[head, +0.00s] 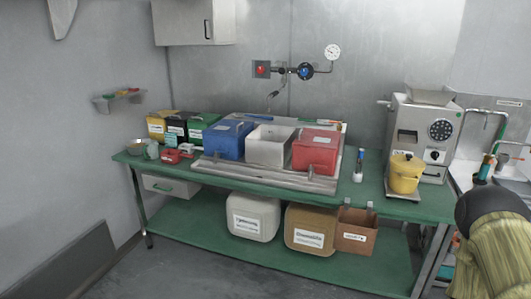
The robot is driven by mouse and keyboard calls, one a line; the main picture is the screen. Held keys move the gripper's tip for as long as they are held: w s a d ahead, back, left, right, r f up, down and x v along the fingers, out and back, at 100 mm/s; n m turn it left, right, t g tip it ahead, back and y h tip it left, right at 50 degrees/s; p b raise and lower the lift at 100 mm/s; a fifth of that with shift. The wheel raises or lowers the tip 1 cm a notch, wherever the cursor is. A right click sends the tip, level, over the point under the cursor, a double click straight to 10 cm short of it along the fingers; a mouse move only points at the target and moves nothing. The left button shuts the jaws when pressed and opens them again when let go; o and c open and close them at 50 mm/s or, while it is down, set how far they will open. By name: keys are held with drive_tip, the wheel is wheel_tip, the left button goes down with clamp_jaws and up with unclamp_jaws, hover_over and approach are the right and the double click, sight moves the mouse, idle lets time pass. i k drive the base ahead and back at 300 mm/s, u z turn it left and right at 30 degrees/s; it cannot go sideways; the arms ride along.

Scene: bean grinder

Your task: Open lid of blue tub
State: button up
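The blue tub (224,143) stands on the left of a grey metal tray (265,174) on the green workbench. Its top looks covered by a blue lid (230,126); the lid's edge and handle are too small to make out clearly. The white tub (266,150) stands close on its right, and the red tub (313,156) is at the right end of the row. My gripper is not in view, and nothing is seen touching the blue tub.
Yellow, black and green boxes (200,127) stand left of the blue tub. A tap (272,97) hangs from the wall behind the tubs. A grinder machine (420,135) and yellow container (405,175) stand right.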

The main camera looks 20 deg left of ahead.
sight(232, 128)
drive_tip(key=u, duration=1.15)
drive_tip(key=i, duration=0.7)
drive_tip(key=z, duration=0.65)
